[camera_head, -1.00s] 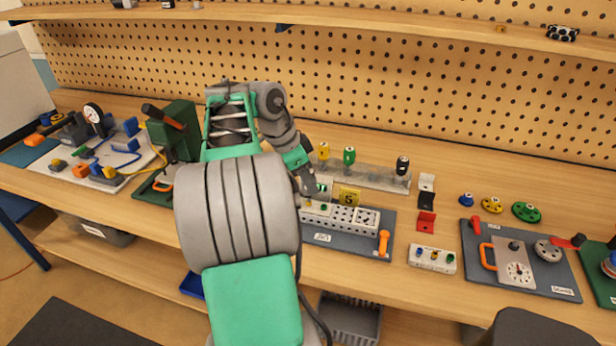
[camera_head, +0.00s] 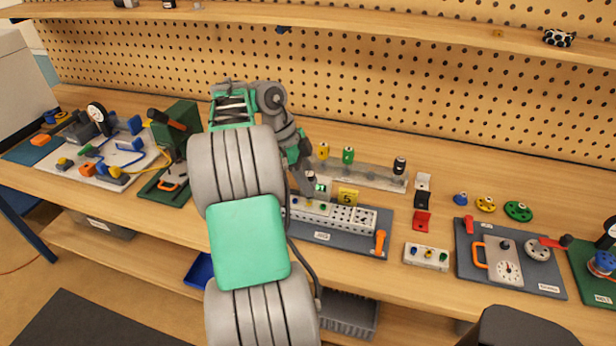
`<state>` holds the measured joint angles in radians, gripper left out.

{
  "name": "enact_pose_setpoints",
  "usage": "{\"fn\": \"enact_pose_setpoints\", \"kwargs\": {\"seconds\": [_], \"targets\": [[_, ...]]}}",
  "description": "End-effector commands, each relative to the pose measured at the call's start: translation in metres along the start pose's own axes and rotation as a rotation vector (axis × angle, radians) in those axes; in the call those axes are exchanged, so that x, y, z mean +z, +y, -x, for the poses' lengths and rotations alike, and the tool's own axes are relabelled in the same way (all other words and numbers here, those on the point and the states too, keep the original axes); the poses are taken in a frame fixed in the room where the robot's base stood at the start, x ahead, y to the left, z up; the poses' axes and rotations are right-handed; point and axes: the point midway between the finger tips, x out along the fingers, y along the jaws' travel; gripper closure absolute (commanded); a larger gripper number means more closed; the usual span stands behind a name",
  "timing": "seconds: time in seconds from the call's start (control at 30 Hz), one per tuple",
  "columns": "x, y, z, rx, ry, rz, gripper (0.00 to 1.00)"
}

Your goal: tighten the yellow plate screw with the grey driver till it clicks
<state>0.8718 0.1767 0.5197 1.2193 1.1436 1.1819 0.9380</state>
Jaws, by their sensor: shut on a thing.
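My gripper (camera_head: 309,187) is at the left part of the jig, pointing down over the white perforated block (camera_head: 335,215). It is shut on what seems to be the grey driver; the driver is mostly hidden by the gripper, and I cannot tell whether its tip touches a screw. A yellow plate marked 5 (camera_head: 348,197) stands at the block's back edge, just right of the gripper. A green screw head (camera_head: 323,207) shows on the block. I cannot make out a yellow screw on the block; my arm covers its left end.
A rack (camera_head: 375,179) behind holds a yellow driver (camera_head: 323,151), a green driver (camera_head: 348,155) and a black driver (camera_head: 399,166). A small white screw block (camera_head: 427,256) and a lever board (camera_head: 507,262) stand farther right.

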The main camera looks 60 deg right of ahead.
Motion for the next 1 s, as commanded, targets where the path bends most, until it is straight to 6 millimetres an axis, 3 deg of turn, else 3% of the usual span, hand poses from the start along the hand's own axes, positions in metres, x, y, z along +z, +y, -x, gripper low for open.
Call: {"fn": "enact_pose_setpoints", "kwargs": {"seconds": [0.73, 1.0], "targets": [[-0.0009, 0.0016, -0.0004, 0.165, 0.003, -0.382, 1.00], [0.0002, 0.0022, -0.0025, 0.177, 0.003, -0.412, 1.00]]}}
